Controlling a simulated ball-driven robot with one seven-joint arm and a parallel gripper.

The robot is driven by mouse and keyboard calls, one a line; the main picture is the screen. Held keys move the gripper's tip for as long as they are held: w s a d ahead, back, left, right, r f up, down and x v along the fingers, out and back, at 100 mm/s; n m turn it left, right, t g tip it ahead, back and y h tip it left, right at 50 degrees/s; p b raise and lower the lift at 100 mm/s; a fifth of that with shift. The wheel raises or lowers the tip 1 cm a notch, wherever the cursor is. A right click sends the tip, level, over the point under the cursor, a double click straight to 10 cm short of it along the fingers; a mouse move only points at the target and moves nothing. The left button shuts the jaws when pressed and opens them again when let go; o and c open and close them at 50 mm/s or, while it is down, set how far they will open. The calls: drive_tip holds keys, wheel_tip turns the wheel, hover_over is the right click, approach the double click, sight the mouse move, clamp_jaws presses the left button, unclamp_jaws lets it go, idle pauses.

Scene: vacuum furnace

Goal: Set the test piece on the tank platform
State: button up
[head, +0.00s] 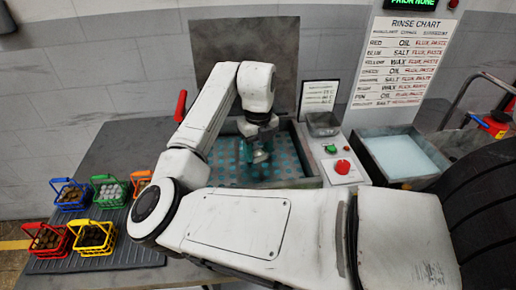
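The tank (309,160) is a dark-rimmed rectangular bath in the middle of the head view. Its platform (285,165) is a dark plate with teal spots. My gripper (260,157) points down over the platform, towards its back middle. Small grey and teal shapes show around the fingertips, but they are too small and dark to tell apart. I cannot tell whether the gripper is shut on the test piece or empty. I cannot pick out the test piece. My arm hides the tank's front left part.
Blue (71,195), green (109,192), red (46,240) and yellow (93,238) baskets of small pieces stand at left; an orange one (141,184) is partly hidden. Right of the tank are a metal bin (323,124), a red button (342,167) and a pale-blue basin (402,156).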

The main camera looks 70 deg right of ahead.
sight(258, 152)
drive_tip(key=o, duration=0.4)
drive_tip(key=shift+r, duration=0.15)
wheel_tip(258, 152, up, 12)
drive_tip(key=shift+r+b, duration=0.1)
drive_tip(key=shift+b, duration=0.95)
